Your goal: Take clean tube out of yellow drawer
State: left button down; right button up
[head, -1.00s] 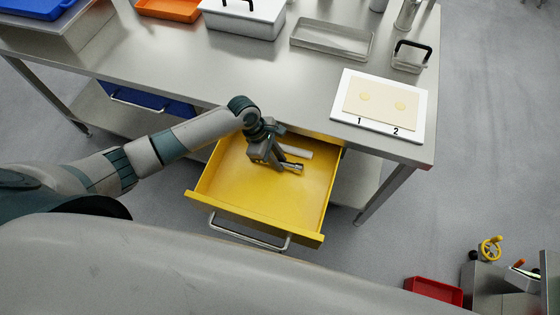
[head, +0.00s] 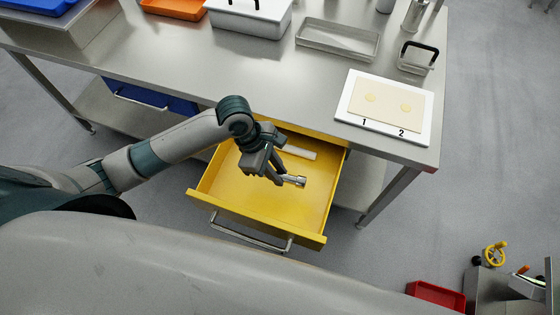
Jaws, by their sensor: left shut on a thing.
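The yellow drawer (head: 245,204) is pulled out from under the steel table. My left gripper (head: 279,177) is over the drawer, shut on a small silver metal tube (head: 295,180). The tube's end sticks out to the right of the fingers and appears above the drawer floor. A flat pale grey strip-like thing (head: 299,152) lies in the drawer towards its back, partly behind my gripper. My right gripper is not in view.
The steel table (head: 245,85) stands behind the drawer. On it are a white board (head: 420,130) with dough marked 1 and 2, a steel tray (head: 338,40) and a white box (head: 250,16). A blue drawer (head: 150,96) is at left. A red bin (head: 437,295) is on the floor.

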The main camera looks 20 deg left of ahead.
pick_arm(q)
jog(key=shift+s+d+r, duration=0.15)
jog(key=shift+s+r, duration=0.35)
jog(key=shift+s, duration=0.3)
jog(key=shift+s+d+r, duration=0.1)
jog(key=shift+s+r, duration=0.35)
jog(key=shift+s, duration=0.3)
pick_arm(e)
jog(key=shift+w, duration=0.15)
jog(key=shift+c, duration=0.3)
